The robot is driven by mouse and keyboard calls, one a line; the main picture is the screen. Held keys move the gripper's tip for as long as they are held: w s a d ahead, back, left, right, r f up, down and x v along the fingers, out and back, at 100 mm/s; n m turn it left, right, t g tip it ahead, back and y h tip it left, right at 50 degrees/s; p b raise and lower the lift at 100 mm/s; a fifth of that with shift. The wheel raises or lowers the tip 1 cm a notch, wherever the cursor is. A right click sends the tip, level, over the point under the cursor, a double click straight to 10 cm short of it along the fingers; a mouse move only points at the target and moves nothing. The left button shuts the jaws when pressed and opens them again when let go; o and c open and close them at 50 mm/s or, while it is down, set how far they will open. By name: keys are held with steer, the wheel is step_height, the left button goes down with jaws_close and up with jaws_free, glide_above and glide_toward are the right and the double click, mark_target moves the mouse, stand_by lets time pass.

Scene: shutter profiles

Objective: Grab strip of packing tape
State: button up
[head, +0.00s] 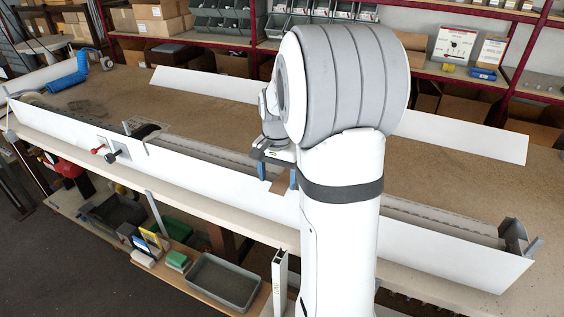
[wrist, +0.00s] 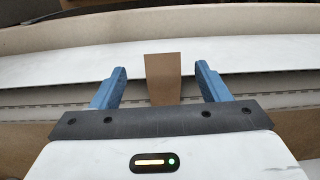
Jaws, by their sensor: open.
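The strip of packing tape (wrist: 162,80) is a brown, roughly rectangular piece. In the wrist view it stands out between the two blue fingers of my gripper (wrist: 160,80), with a gap on each side. Its lower end is hidden behind the dark gripper body. In the head view, a small brown part of the tape (head: 281,186) shows at the white front panel, by my gripper (head: 278,176). My gripper is open, with fingers apart on either side of the tape. I cannot tell whether anything touches it.
The long white front panel (head: 200,165) runs along the workbench (head: 130,85), with grey slotted profiles behind it. Another white strip (head: 450,124) lies farther back. Shelves with bins and boxes (head: 157,18) stand behind. A grey tray (head: 222,281) sits below the bench.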

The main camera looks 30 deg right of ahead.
mark_target(275, 193)
steer(key=shift+w+d+f, duration=0.1)
steer(key=shift+d+f, duration=0.1)
steer(key=shift+f, duration=0.1)
steer(key=f, duration=0.2)
steer(key=f+p, duration=0.1)
steer(key=f, duration=0.1)
steer(key=a+f, duration=0.1)
steer(key=f, duration=0.1)
steer(key=shift+f+p, duration=0.15)
steer(key=shift+p, duration=0.25)
steer(key=shift+f, duration=0.5)
steer(key=c, duration=1)
